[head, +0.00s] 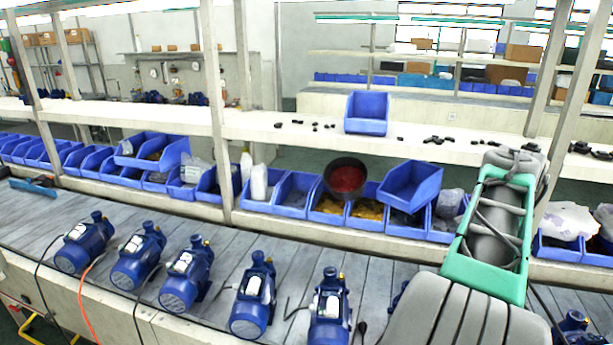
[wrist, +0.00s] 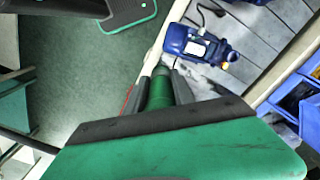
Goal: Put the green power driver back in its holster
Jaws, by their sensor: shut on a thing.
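My gripper (wrist: 161,82) shows in the wrist view with its two dark fingers shut on the green power driver (wrist: 159,96). Only a short, round green part of the driver shows between the fingers; the rest is hidden behind the large green body with a dark edge close to the camera. The driver is held beyond the conveyor's edge, over the green floor. In the head view my arm fills the lower right, and I cannot make out the gripper or driver there. I cannot make out the holster in either view.
Blue pumps (head: 253,300) stand in a row on the grey conveyor (head: 215,250); one pump (wrist: 197,44) is just beyond the fingers. Blue bins (head: 295,193) line the back, with a dark red-filled bucket (head: 346,178) among them. Cables hang over the front edge. Green floor (wrist: 75,75) is open at left.

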